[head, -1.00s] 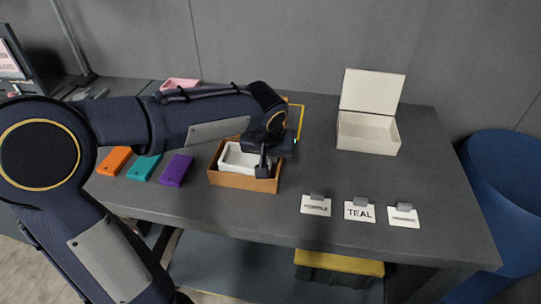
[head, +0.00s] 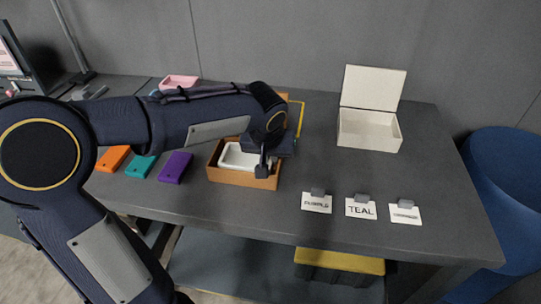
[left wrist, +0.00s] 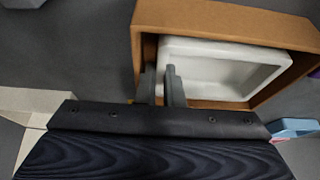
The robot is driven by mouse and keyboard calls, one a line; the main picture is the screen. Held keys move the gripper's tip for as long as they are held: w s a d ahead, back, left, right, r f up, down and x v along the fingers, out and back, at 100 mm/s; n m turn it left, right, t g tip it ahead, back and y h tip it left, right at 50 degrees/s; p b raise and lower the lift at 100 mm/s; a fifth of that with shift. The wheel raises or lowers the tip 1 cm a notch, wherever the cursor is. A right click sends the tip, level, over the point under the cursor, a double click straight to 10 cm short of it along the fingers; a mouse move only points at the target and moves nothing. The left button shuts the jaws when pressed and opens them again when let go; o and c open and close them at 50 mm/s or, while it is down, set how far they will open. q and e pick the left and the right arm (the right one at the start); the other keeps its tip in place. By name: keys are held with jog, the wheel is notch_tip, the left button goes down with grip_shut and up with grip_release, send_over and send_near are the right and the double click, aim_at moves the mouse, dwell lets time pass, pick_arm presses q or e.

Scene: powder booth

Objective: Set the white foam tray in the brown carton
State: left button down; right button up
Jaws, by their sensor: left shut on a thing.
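The white foam tray (head: 238,157) is inside the open brown carton (head: 240,180) on the grey table. My left gripper (head: 263,168) reaches down over the carton's right side and is shut on the tray's wall. In the left wrist view, the gripper's fingers (left wrist: 163,86) straddle one wall of the tray (left wrist: 215,68), one inside it and one between it and the wall of the carton (left wrist: 225,18). The tray's underside is hidden, so I cannot tell whether it rests on the carton's floor. My right gripper is not in view.
Orange (head: 113,158), teal (head: 141,166) and purple (head: 175,167) blocks lie left of the carton. Several label cards (head: 361,208) lie at the front right. An open cream box (head: 369,130) stands at the back right. A pink container (head: 180,82) is at the back. The table's middle right is clear.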

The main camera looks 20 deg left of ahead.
pick_arm(q)
jog(key=shift+f, duration=0.15)
dwell(0.5)
jog(key=c, duration=1.5)
grip_release()
jog(key=v, duration=0.8)
jog(key=s+f+h+p, duration=0.1)
jog(key=s, duration=0.5)
jog(key=s+f+t+h+p, duration=0.1)
jog(key=s+h+p, duration=0.1)
jog(key=s, duration=0.5)
jog(key=s+f+m+h+p, duration=0.1)
jog(key=s+p, duration=0.1)
jog(key=s, duration=0.5)
jog(key=shift+d+f+h, duration=0.35)
jog(key=shift+h, duration=0.05)
